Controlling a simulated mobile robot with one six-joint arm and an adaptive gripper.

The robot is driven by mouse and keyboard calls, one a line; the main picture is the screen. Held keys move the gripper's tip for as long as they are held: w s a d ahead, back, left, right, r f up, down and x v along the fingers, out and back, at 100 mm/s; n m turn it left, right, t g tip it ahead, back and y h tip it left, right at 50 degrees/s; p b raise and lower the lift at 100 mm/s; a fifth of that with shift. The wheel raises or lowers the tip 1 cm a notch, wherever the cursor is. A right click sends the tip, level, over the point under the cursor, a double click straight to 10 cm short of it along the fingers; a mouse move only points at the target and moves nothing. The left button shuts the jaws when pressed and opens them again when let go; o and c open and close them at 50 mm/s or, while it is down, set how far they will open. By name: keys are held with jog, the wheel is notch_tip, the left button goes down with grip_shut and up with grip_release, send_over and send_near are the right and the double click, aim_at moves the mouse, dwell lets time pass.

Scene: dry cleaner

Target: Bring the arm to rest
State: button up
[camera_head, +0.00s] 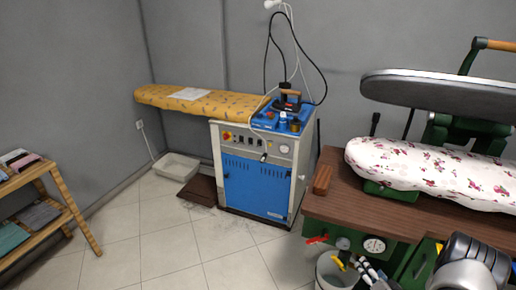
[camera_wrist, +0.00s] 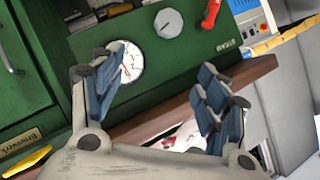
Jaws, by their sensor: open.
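My gripper (camera_head: 368,268) is at the lower right of the head view, close to the front of the green steam press (camera_head: 396,252). Part of my dark and grey arm shows at the right edge there. In the wrist view my gripper (camera_wrist: 160,80) has its two blue-grey padded fingers apart, with nothing between them. Behind the fingers are the press's green front (camera_wrist: 190,55) and a round white gauge (camera_wrist: 130,68), which the left finger partly covers. I cannot tell whether the fingers touch the press.
A brown wooden top (camera_head: 340,208) carries a floral padded board (camera_head: 430,172). A white bucket (camera_head: 325,272) stands below the press. A blue-and-white ironing unit (camera_head: 255,185) is at the back, a wooden shelf (camera_head: 62,190) at left.

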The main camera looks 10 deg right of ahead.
jog(key=w+a+r+n+g, duration=0.1)
jog(key=w+r, duration=0.1)
jog(key=r, duration=0.3)
jog(key=w+r+n+g+h, duration=0.1)
jog(key=w+r, duration=0.1)
jog(key=r, duration=0.3)
jog(key=w+a+r+n+g, duration=0.1)
jog(key=w+r, duration=0.2)
jog(key=r, duration=0.3)
jog(key=s+a+r+n+g, duration=0.2)
jog(key=a+r, duration=0.6)
jog(key=r, duration=0.6)
jog(key=s+a+r+n+g+y, duration=0.1)
jog(key=s+a+r, duration=0.5)
jog(key=s+a, duration=0.3)
jog(key=s+a+r+n+g, duration=0.1)
jog(key=s+a+r+n, duration=0.1)
jog(key=s+a+r, duration=0.55)
jog(key=s+a+f+n+g+y, duration=0.1)
jog(key=s+a+f, duration=0.2)
jog(key=s+a, duration=0.5)
jog(key=s, duration=0.5)
jog(key=shift+n+g+y, duration=0.3)
jog(key=shift+g+y, duration=0.1)
jog(key=shift+w+a, duration=0.1)
jog(key=shift+c, duration=0.2)
